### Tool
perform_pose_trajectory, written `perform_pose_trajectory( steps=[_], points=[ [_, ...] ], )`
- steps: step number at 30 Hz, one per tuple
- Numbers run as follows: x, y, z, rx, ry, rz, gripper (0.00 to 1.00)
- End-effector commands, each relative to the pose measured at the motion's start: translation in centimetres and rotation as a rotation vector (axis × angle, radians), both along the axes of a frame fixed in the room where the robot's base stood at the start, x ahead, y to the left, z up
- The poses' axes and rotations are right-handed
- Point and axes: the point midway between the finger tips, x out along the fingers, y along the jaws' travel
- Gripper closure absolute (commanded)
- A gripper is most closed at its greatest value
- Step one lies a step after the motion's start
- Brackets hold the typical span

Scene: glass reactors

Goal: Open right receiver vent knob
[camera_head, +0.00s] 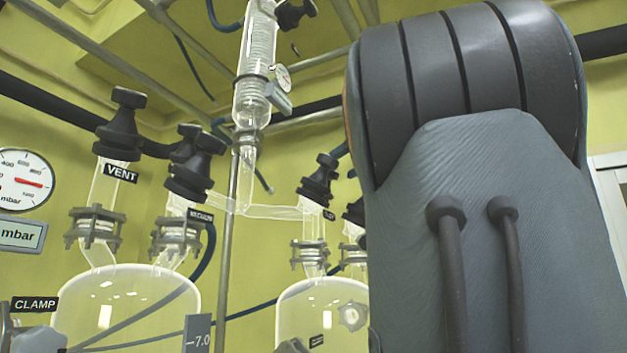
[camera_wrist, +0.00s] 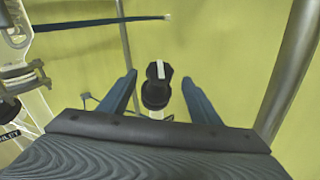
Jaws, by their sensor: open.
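In the wrist view a black knob (camera_wrist: 157,86) with a white stripe on its top stands between and slightly beyond the two blue fingers of my gripper (camera_wrist: 160,92). The gripper is open, with a gap on both sides of the knob, and does not touch it. No label shows on this knob. In the head view my arm hides the right side, and the gripper is not visible. The right glass receiver (camera_head: 322,305) shows partly at the arm's left edge, with a black knob (camera_head: 318,180) on its top.
The left receiver (camera_head: 125,305) carries a black knob (camera_head: 122,125) labelled VENT and another black knob (camera_head: 192,165). A glass column (camera_head: 256,60) rises between the receivers. In the wrist view a metal pole (camera_wrist: 296,70) stands right of the gripper and glassware with a clamp (camera_wrist: 20,80) is at left.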

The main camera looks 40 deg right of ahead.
Motion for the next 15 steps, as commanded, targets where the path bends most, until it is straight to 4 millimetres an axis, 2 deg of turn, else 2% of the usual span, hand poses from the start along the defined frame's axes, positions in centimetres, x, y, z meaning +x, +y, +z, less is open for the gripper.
perform_pose_trajectory(
  steps=[6, 10, 15],
  points=[
    [3.5, -0.6, -0.1, 0.0, 0.0, 0.003, 0.43],
    [4.9, -1.0, -0.1, -0.001, 0.001, 0.001, 0.43],
    [5.6, -1.3, -0.1, -0.001, 0.001, -0.003, 0.43]
  ],
)
